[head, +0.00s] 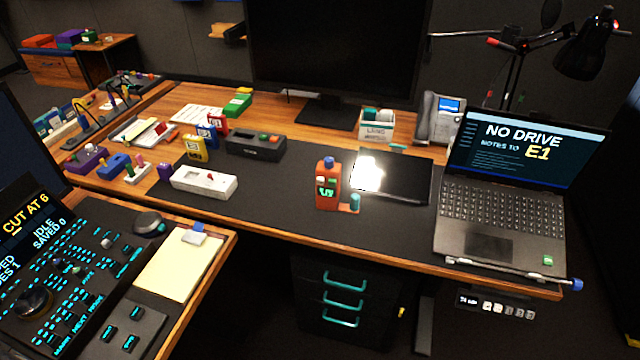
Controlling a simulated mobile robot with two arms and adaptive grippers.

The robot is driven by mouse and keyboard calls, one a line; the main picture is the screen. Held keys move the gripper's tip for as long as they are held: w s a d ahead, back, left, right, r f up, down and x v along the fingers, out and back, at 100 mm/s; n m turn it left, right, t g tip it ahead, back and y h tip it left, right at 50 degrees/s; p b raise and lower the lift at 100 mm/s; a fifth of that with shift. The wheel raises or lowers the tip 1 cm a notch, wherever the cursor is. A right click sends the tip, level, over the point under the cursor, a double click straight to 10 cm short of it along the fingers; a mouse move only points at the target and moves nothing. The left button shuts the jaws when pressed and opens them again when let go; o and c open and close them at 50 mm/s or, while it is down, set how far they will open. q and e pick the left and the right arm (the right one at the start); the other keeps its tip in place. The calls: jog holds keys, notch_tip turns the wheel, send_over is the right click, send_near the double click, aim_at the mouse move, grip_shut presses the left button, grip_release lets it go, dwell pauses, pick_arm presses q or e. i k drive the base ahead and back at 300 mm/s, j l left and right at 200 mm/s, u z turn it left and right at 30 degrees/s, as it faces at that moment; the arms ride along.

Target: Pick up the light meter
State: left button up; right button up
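An orange handheld device with a blue rounded top and a small lit display, which looks like the light meter (321,197), stands upright on the dark desk mat (275,215) near the front edge of the desk. A small teal-topped piece (354,202) sits close against its right side; I cannot tell whether the two are joined. Neither of my grippers shows in the head view.
A white box (203,182) and a dark box (256,147) lie to the left. Bare mat surrounds the meter's left and front.

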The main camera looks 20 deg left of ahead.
aim_at(327, 198)
jog(key=i+l+u, duration=0.2)
jog(key=u, duration=0.2)
jog(key=i+l+u, duration=0.15)
jog(key=l+u, duration=0.2)
